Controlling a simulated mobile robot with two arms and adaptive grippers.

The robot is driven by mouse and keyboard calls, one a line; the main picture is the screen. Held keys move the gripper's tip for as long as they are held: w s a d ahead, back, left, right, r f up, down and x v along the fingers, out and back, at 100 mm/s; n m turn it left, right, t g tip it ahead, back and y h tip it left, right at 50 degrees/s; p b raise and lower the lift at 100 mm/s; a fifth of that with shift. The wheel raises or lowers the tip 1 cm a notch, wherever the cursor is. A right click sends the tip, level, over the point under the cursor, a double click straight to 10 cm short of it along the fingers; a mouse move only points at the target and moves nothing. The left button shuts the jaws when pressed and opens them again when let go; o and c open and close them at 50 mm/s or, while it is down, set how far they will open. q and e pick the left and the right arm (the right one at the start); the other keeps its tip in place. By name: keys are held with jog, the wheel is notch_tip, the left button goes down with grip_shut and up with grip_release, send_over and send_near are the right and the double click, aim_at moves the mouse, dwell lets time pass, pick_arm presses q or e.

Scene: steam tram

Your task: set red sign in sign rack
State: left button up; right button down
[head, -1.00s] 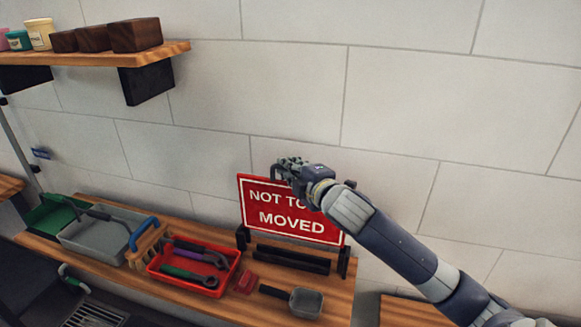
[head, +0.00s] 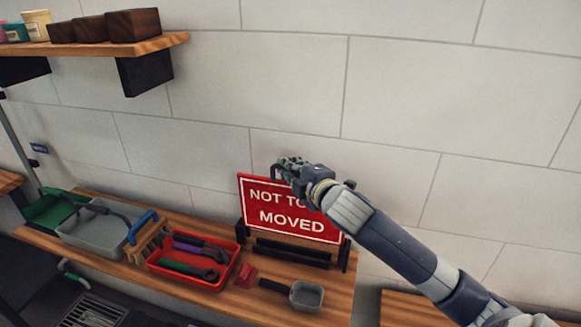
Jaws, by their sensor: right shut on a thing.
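The red sign (head: 285,222) with white lettering stands nearly upright at the back of the wooden bench. My right gripper (head: 287,173) is shut on its top edge and covers part of the lettering. The black sign rack (head: 292,252) is on the bench at the sign's lower edge, with a post at each end. The sign's lower edge is at or just behind the rack's bars; I cannot tell whether it is fully seated. My left gripper is not in view.
A shelf (head: 95,50) with boxes hangs upper left.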

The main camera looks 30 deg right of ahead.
aim_at(292, 195)
dwell(0.3)
jog(key=shift+f+b, duration=0.7)
jog(key=shift+f, duration=0.65)
jog(key=shift+f+b, duration=0.7)
jog(key=shift+f, duration=0.8)
jog(key=shift+f, duration=0.1)
jog(key=shift+f+b, duration=0.75)
jog(key=shift+f, duration=0.35)
